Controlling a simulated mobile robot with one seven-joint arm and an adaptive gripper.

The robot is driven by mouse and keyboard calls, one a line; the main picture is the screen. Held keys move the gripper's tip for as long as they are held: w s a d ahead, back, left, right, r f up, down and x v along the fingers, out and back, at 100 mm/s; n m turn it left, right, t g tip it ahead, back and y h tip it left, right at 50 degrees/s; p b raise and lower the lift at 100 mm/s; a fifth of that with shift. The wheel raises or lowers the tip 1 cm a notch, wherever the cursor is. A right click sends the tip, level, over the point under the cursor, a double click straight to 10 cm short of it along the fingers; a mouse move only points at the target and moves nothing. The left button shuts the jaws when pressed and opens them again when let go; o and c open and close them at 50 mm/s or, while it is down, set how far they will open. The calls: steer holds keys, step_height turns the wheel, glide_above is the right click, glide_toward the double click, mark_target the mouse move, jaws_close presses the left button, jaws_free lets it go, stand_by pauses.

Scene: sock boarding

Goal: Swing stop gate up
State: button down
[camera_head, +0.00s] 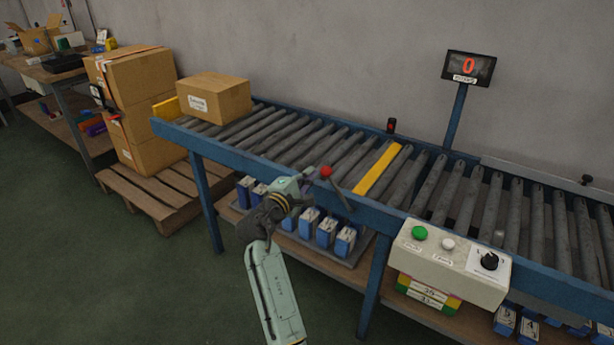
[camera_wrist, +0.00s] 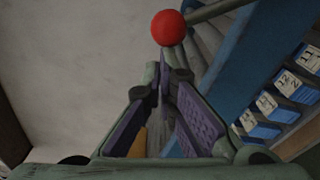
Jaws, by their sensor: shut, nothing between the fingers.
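The stop gate looks like the yellow bar (camera_head: 378,170) lying across the conveyor between rollers, low and about level with them. A grey lever (camera_head: 340,193) with a red ball knob (camera_head: 326,171) stands at the near side rail, leaning left. My gripper (camera_head: 309,177) is just left of the knob, shut and empty. In the wrist view, the red knob (camera_wrist: 167,28) is just beyond the fingertips (camera_wrist: 168,74), with its rod running to the upper right. Whether the fingers touch the knob cannot be told.
A carton (camera_head: 214,97) sits on the conveyor's left end by a yellow end plate (camera_head: 167,109). A control box (camera_head: 452,262) with buttons and a dial hangs at the front rail. Blue boxes (camera_head: 327,231) fill the lower shelf. A display (camera_head: 468,68) reads 0.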

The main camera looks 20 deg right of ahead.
steer(key=shift+s+d+r, duration=0.1)
steer(key=shift+r, duration=0.05)
steer(key=s+d+r+m+b, duration=0.1)
steer(key=s+d+m+b, duration=0.2)
steer(key=s+d+m, duration=0.3)
steer(key=s+d+r+m+h+b, duration=0.1)
steer(key=s+d+r+m+b, duration=0.1)
steer(key=s+d+m, duration=0.4)
steer(key=shift+s+d+m+b, duration=0.15)
steer(key=shift+s+m+b, duration=0.55)
steer(key=shift+s+m, duration=1.3)
steer(key=shift+w, duration=0.1)
steer(key=shift+r, duration=0.1)
